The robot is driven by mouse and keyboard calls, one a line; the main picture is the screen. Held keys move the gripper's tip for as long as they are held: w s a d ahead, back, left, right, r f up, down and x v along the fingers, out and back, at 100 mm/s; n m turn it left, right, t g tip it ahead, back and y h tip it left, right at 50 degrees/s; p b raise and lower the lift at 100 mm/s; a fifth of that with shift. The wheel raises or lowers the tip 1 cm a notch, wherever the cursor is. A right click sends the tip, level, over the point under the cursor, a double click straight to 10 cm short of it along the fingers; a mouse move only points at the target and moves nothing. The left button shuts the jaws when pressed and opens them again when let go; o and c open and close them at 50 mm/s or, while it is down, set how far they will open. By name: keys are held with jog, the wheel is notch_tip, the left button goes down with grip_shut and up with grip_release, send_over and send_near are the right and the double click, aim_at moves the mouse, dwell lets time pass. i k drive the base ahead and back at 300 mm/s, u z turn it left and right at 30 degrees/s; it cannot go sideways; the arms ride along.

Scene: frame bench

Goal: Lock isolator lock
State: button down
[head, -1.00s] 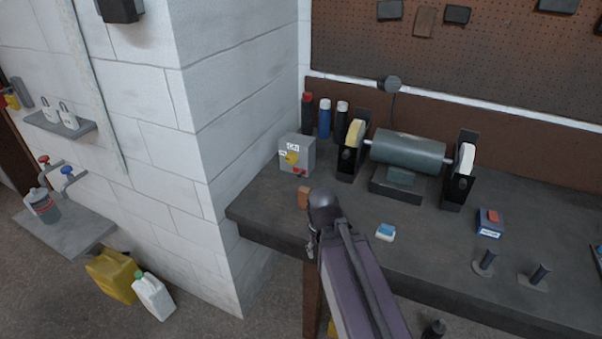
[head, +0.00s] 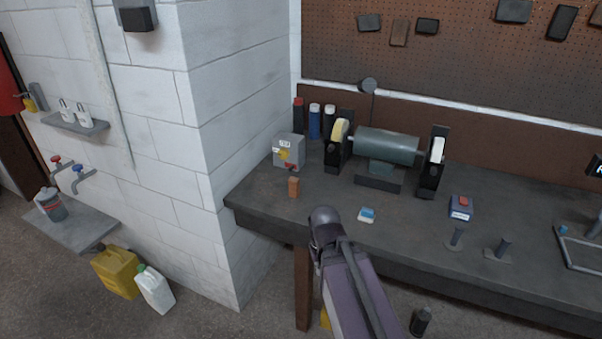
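The isolator (head: 288,153) is a grey box at the back left of the bench, close to the white block wall. It has a yellow handle (head: 284,154) on its front and a small white label above, hard to read now. A small red part (head: 291,167) shows at its lower right edge; I cannot tell whether it is a lock or whether it is fastened. My purple arm rises from the bottom middle to a dark rounded joint in front of the bench edge, apart from the isolator. My gripper is not visible.
A brown block (head: 293,187) stands just in front of the isolator. Spray cans (head: 314,122) stand behind it, and a bench grinder (head: 387,146) is to its right. A blue-and-white block (head: 367,215) lies near the front edge. Jugs (head: 117,272) stand on the floor at left.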

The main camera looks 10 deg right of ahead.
aim_at(292, 167)
jog(key=z, duration=0.3)
jog(key=i, duration=0.95)
jog(key=u, duration=0.3)
